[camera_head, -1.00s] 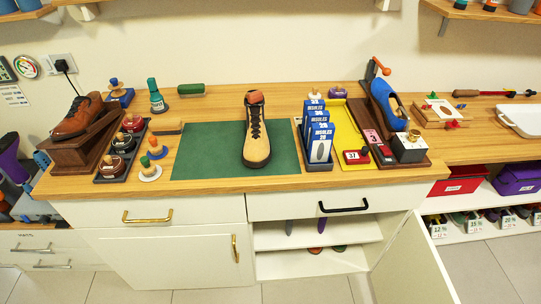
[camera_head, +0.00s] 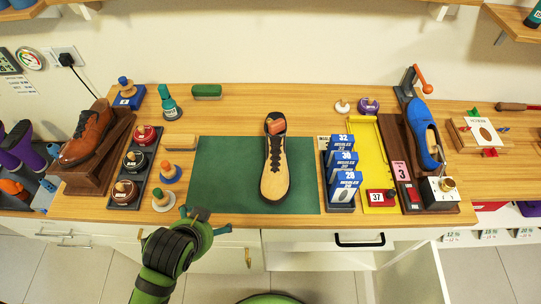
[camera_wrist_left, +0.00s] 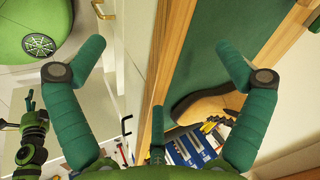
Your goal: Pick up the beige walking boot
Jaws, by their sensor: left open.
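The beige walking boot (camera_head: 274,178) stands on the green mat (camera_head: 224,172) on the bench, toe toward me. It has dark laces and a reddish-orange patch inside its dark collar. A green arm part, likely my right gripper (camera_wrist_left: 28,115), shows small at the left edge.
Blue insole boxes (camera_head: 342,178) and a yellow tray (camera_head: 372,150) stand right of the mat. A tray of polish tins (camera_head: 131,165) and a brown shoe (camera_head: 86,133) are at left. A blue shoe (camera_head: 424,133) is at right. The mat around the boot is clear.

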